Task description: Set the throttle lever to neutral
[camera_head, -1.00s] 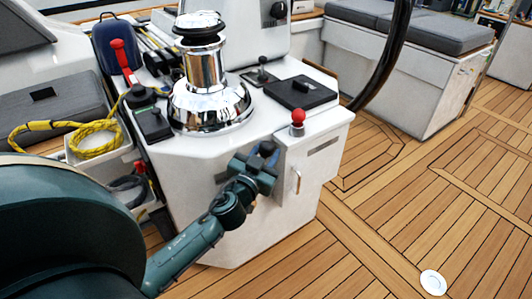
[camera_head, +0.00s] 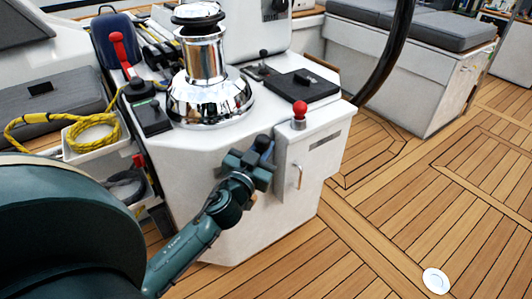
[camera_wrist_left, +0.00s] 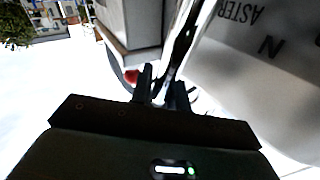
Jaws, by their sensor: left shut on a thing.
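The throttle lever (camera_wrist_left: 180,45) is a shiny chrome bar in the left wrist view, standing between my gripper's fingers. My left gripper (camera_head: 262,152) is at the front side of the white console in the head view; its fingers also show in the left wrist view (camera_wrist_left: 163,90). It is shut on the lever and hides most of it in the head view. A pale panel (camera_wrist_left: 228,75) beside the lever carries upside-down letters "ASTER" and "N". I cannot tell the lever's exact setting against these marks. My right gripper is out of view.
A white box (camera_head: 312,150) with a red knob (camera_head: 299,109) stands just right of my left gripper. A chrome winch (camera_head: 207,85) tops the console (camera_head: 215,150). Yellow rope (camera_head: 92,130) lies at left.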

